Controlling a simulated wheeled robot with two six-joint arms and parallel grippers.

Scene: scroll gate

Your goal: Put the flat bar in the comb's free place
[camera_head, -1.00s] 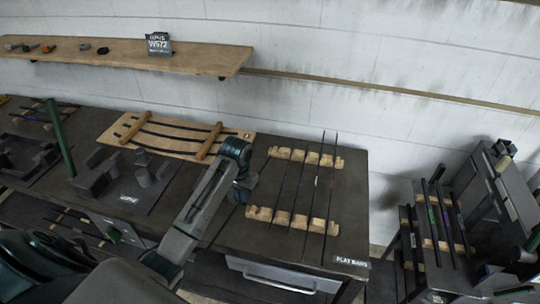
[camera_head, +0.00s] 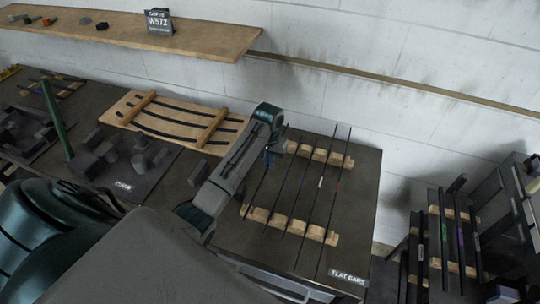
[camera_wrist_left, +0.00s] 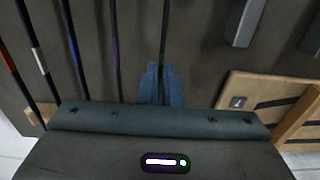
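The comb is a pair of notched wooden rails, a front rail (camera_head: 258,214) and a back rail (camera_head: 333,157), on the dark table. Several thin dark bars lie across it, one with a white mark (camera_head: 320,183). My left gripper (camera_head: 270,158) is at the comb's left end, near the back rail. In the left wrist view its blue fingers (camera_wrist_left: 159,86) are close together on a thin dark flat bar (camera_wrist_left: 165,35), which points away from them beside the other bars. Whether this bar touches the comb is unclear. My right gripper is not in view.
A wooden board with curved dark strips (camera_head: 170,132) lies left of the gripper. Grey fixtures (camera_head: 105,160) and a green post (camera_head: 57,120) stand further left. A sign (camera_head: 348,276) is at the table's front corner. Another bar rack (camera_head: 447,265) stands at right.

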